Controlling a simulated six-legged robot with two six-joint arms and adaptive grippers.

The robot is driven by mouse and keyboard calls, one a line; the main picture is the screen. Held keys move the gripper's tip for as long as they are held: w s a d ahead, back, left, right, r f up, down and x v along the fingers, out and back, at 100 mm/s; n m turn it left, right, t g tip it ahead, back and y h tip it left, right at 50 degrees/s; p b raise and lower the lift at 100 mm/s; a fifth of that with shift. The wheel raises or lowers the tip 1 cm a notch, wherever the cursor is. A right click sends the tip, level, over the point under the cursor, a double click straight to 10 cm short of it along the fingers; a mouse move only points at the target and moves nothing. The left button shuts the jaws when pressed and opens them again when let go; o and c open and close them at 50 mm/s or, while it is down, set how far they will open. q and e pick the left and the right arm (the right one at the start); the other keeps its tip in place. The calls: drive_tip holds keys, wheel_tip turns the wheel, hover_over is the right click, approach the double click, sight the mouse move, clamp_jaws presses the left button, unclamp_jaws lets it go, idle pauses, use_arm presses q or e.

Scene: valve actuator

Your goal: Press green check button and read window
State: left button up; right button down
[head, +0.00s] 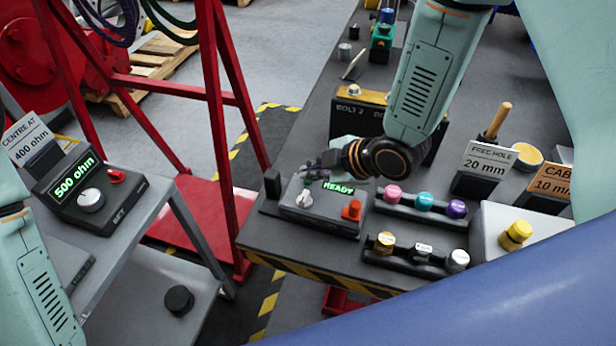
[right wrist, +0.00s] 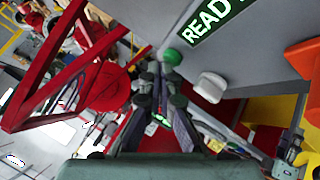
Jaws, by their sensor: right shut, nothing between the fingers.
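A dark grey box (head: 320,222) sits near the front left corner of the dark table. Its lit window (head: 338,188) reads READY in green; in the right wrist view the window (right wrist: 222,18) is partly cut off. The box also has a pale knob (head: 304,199) and an orange knob (head: 352,210). The round green button (right wrist: 172,57) shows in the right wrist view just past my right fingertips. My right gripper (right wrist: 156,72) is shut and empty, over the box's back left part. I cannot tell whether it touches the button. My left gripper is out of view.
Right of the box are racks with coloured knobs (head: 424,201) and metallic caps (head: 422,248). A yellow-capped white block (head: 515,234) stands farther right. On the left, a grey cart carries a meter (head: 90,195) reading 500 ohm. A red frame (head: 213,90) stands between.

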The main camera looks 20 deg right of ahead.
sight(311, 181)
drive_tip(key=shift+f, duration=0.3)
drive_tip(key=shift+r, duration=0.2)
idle(0.3)
drive_tip(key=shift+r+p, duration=0.75)
wheel_tip(311, 181, up, 5)
drive_tip(key=p, duration=0.4)
drive_tip(key=shift+r, duration=0.1)
idle(0.6)
